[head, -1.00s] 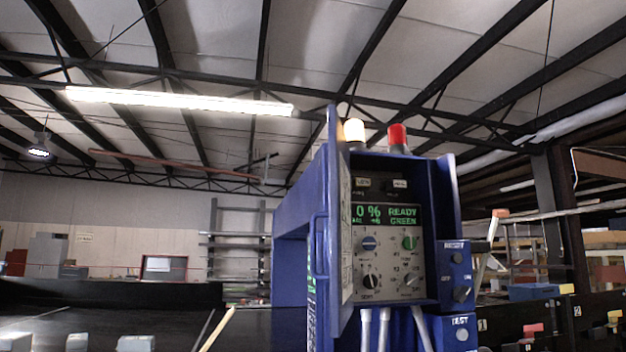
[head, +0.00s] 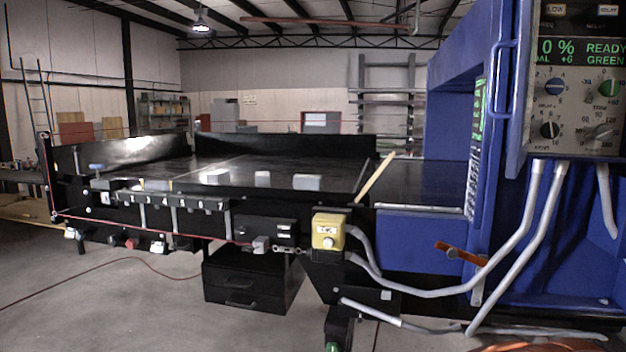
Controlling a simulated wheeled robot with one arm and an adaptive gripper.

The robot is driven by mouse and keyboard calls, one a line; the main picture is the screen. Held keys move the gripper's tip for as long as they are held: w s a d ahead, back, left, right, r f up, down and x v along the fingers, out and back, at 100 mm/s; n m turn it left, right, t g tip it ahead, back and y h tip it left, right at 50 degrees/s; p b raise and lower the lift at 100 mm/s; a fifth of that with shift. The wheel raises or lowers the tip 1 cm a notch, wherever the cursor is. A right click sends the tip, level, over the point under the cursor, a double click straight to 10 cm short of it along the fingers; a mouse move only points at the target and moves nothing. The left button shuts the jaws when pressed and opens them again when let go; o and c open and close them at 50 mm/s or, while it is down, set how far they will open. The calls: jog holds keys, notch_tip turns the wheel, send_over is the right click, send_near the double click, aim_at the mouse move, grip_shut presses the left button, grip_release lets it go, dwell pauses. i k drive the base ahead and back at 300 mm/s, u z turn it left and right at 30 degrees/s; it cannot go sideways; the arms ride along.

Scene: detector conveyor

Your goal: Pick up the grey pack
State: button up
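I cannot tell which one is the grey pack.
The blue detector housing (head: 452,82) stands at the right with a control panel (head: 580,100). A yellow stick (head: 375,177) leans up beside the bed. A yellow switch box (head: 328,231) and grey conduits (head: 515,235) are in front. The floor (head: 120,300) at left is mostly clear.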

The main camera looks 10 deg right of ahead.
aim_at(304, 182)
jog(key=u, duration=0.45)
jog(key=i, duration=2.1)
jog(key=u, duration=0.15)
